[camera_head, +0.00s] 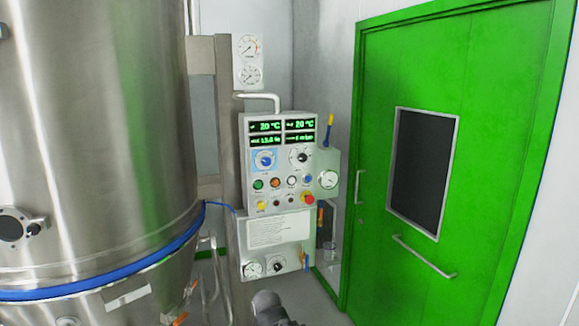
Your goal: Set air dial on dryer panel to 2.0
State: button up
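The dryer panel (279,215) is a pale grey box standing upright left of the green door. Two dials sit below its displays: a blue knob (265,160) on a light-blue backing at left and a black knob (301,156) on a white scale at right. A further black knob (279,264) is low on the panel, beside a round gauge (252,269). The labels and settings are too small to read, so I cannot tell which is the air dial. A dark grey part of my arm shows at the bottom edge, apart from the panel. My gripper's fingers are not seen.
Green displays (264,127) top the panel, with several coloured buttons and a red knob (307,198) below. A large steel vessel (100,130) with a blue band fills the left. A closed green door (440,160) is at right. A pipe (262,97) enters above.

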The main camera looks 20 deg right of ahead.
aim_at(266, 161)
jog(key=u, duration=0.45)
jog(key=i, duration=0.9)
jog(key=u, duration=1)
